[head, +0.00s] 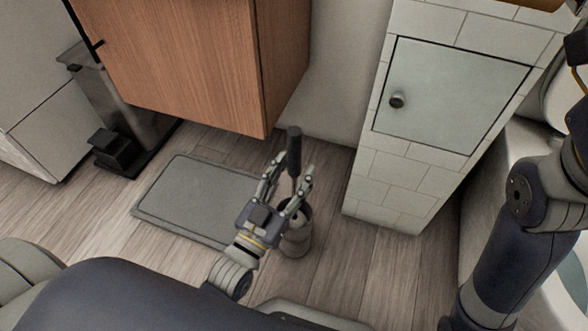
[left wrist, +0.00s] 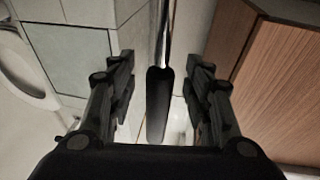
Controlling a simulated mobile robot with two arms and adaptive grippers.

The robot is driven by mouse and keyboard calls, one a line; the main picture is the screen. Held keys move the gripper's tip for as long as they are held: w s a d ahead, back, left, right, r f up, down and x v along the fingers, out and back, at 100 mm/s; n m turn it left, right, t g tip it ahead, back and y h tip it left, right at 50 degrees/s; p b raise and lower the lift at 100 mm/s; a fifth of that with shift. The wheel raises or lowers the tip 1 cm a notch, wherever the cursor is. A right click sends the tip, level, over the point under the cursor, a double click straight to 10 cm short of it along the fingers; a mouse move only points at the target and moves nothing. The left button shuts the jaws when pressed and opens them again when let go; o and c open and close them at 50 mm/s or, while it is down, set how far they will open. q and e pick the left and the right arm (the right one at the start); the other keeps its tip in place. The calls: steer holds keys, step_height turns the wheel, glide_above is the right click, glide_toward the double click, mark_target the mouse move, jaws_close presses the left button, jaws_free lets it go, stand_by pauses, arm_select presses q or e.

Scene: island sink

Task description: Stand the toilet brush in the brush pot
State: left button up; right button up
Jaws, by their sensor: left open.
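The toilet brush has a dark handle (head: 294,152) and a thin metal rod. It stands about upright, and its rod runs down to the brush pot (head: 298,240), a grey-brown cylinder on the floor. The brush's lower end is hidden in the pot's opening and behind my finger. My left gripper (head: 288,180) is open, with its fingers on either side of the brush, above the pot. In the left wrist view the dark handle (left wrist: 158,105) shows between the two spread fingers (left wrist: 160,85), with gaps on both sides. My right gripper is out of view.
A grey flat mat or scale (head: 200,195) lies left of the pot. A wooden cabinet (head: 190,60) hangs above it. A tiled block with a pale door (head: 450,90) stands to the right. A dark pedal bin (head: 120,135) is at left. Floor right of the pot is clear.

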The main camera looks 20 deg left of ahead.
arm_select(q)
steer(key=v, duration=1.1)
steer(key=shift+s, duration=0.15)
steer(key=shift+a, duration=0.1)
stand_by(0.4)
